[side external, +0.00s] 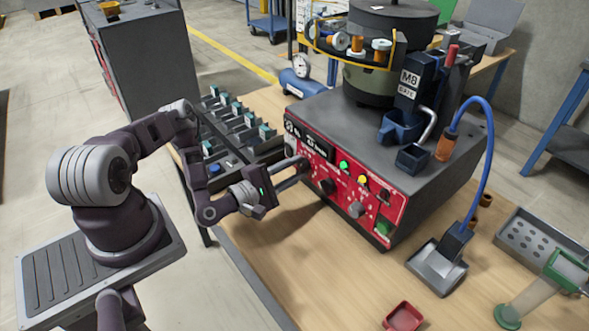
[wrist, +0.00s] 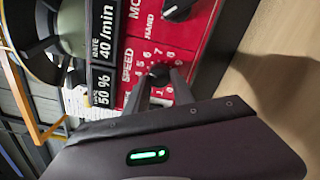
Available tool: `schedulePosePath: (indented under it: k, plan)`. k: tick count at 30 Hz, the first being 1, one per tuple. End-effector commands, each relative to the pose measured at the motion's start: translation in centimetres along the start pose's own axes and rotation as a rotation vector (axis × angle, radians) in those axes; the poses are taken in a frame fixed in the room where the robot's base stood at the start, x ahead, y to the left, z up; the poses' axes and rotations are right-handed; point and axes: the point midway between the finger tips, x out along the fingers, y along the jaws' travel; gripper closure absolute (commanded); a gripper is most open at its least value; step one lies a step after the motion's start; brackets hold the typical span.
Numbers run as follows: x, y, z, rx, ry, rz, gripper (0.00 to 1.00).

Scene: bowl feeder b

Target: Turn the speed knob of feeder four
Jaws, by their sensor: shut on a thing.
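The feeder's red control panel (side external: 340,185) is on the front of a dark grey cabinet. My gripper (side external: 303,166) reaches the panel's left part from the left in the side view. In the wrist view, the black speed knob (wrist: 159,74) sits under the "SPEED" lettering, inside a ring of white numbers. My gripper (wrist: 162,82) has one finger on each side of this knob and is shut on it. The fingers hide part of the dial, and the knob's pointer is hard to make out. I cannot read a feeder number four anywhere.
A display (wrist: 105,55) beside the knob reads 50 % and 40 /min. Another black knob (wrist: 178,8) marked "HAND" is close by. Green and yellow lamps and more knobs are on the panel's right part.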

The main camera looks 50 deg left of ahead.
Motion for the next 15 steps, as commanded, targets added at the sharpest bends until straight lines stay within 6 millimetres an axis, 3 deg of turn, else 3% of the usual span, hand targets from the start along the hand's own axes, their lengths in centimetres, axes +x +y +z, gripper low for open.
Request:
schedulePosePath:
  k: [15]
  plan:
    - [-0.03, 0.16, 0.02, 0.329, 0.001, 0.001, 1.0]
